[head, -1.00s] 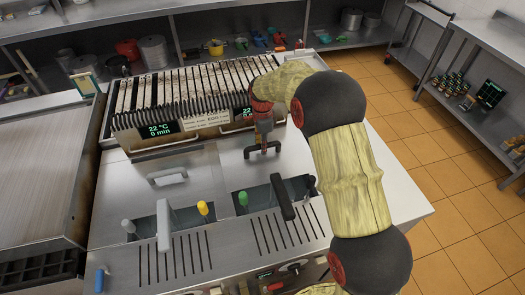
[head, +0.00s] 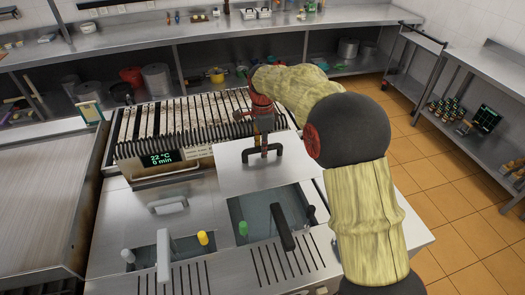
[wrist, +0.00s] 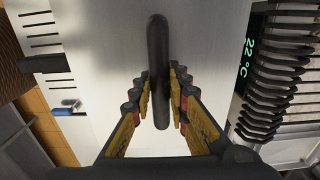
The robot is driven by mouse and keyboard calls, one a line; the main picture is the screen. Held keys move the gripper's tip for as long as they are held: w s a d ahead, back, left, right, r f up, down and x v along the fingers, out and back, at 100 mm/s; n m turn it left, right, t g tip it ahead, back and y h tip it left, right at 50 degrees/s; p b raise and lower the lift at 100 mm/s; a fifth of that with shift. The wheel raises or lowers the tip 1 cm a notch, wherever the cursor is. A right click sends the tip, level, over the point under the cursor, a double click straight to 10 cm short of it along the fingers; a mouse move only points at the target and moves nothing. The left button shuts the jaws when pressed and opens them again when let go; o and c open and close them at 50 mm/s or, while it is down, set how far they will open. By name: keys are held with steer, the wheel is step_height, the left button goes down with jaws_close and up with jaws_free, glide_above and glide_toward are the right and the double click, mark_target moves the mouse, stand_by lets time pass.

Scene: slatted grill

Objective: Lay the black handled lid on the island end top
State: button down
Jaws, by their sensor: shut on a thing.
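The black handled lid is a flat pale metal plate (head: 250,178) with a black bar handle (head: 264,153). My gripper (head: 263,130) is shut on that handle from above, and the plate hangs raised over the back of the right basin, hiding part of the grill front. In the wrist view the dark handle (wrist: 158,60) runs between the two fingers (wrist: 157,98), with the pale plate (wrist: 105,70) behind it. The island end top (head: 405,200) is the pale strip at the right, partly hidden by my arm.
The open basin (head: 262,208) holds a black-handled item (head: 282,225). A grey-handled lid (head: 168,205) lies to the left. The slatted grill (head: 190,120) stands close behind. Tiled floor (head: 450,190) lies beyond the right edge.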

steer(key=shift+r, duration=0.15)
steer(key=shift+r+p, duration=1.7)
steer(key=shift+r, duration=0.3)
steer(key=shift+f, duration=0.1)
